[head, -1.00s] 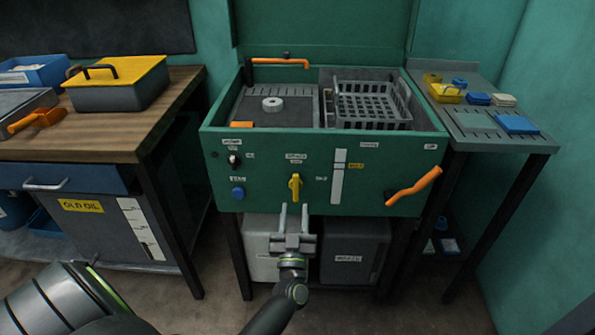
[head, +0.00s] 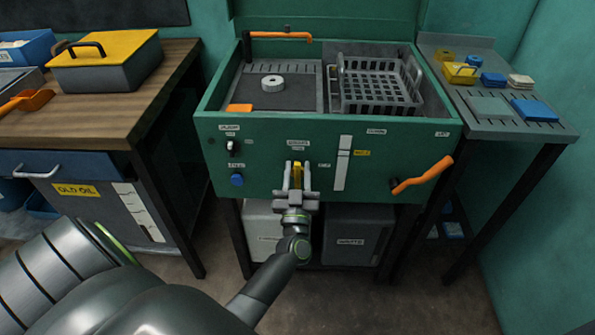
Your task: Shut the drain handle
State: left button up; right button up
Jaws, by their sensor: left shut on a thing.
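The yellow drain handle (head: 297,174) is on the front panel of the green wash tank (head: 255,186), below a small label. It looks upright. My left gripper (head: 297,172) reaches it from below and in front, with one finger on each side, shut on the handle. The gripper covers the handle's lower part. My right gripper is not in view.
An orange lever (head: 424,176) sticks out at the panel's right. A wooden bench (head: 128,130) stands left and a grey side table (head: 512,130) right. Two boxes stand under the tank.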

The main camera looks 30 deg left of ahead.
pick_arm(q)
jog(key=shift+c, duration=0.6)
